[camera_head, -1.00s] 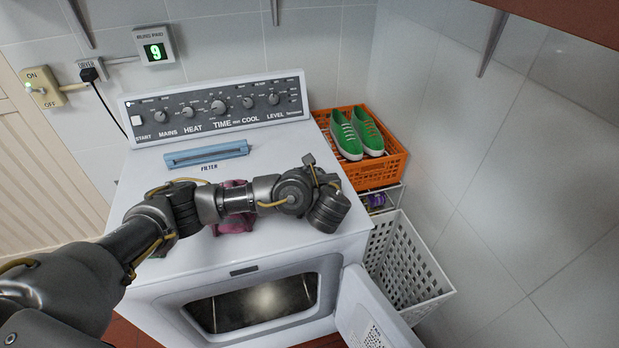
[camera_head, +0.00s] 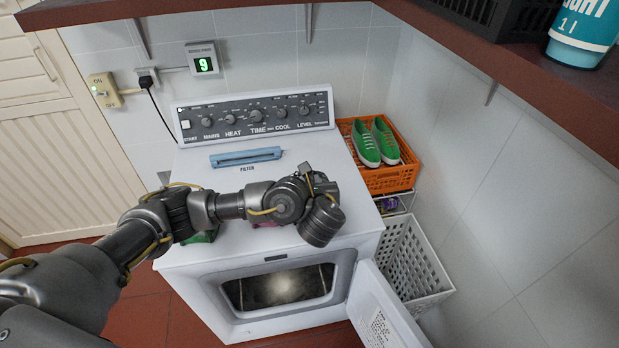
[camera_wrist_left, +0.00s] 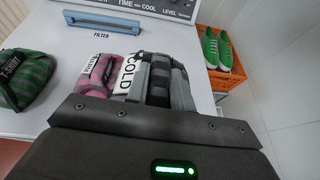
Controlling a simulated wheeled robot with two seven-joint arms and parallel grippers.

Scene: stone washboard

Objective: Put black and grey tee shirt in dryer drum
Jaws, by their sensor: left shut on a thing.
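In the left wrist view the black and grey tee shirt (camera_wrist_left: 160,82) is folded or bunched at the front of my left gripper (camera_wrist_left: 152,108). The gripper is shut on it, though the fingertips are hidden. In the head view my left forearm and wrist reach over the dryer top and hide the gripper and this shirt. A tag reading COLD (camera_wrist_left: 126,76) stands at the shirt's left side. The white dryer (camera_head: 180,262) has its front door (camera_head: 385,315) open to the right. The dryer drum (camera_head: 280,287) shows through the opening, lit inside. My right gripper is not in view.
A pink garment (camera_wrist_left: 95,75) lies just left of the held shirt, and a green and black tee shirt (camera_wrist_left: 30,80) lies further left on the dryer. An orange crate (camera_head: 390,179) with green shoes (camera_head: 374,143) and a white basket (camera_head: 413,262) stand right of the dryer.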

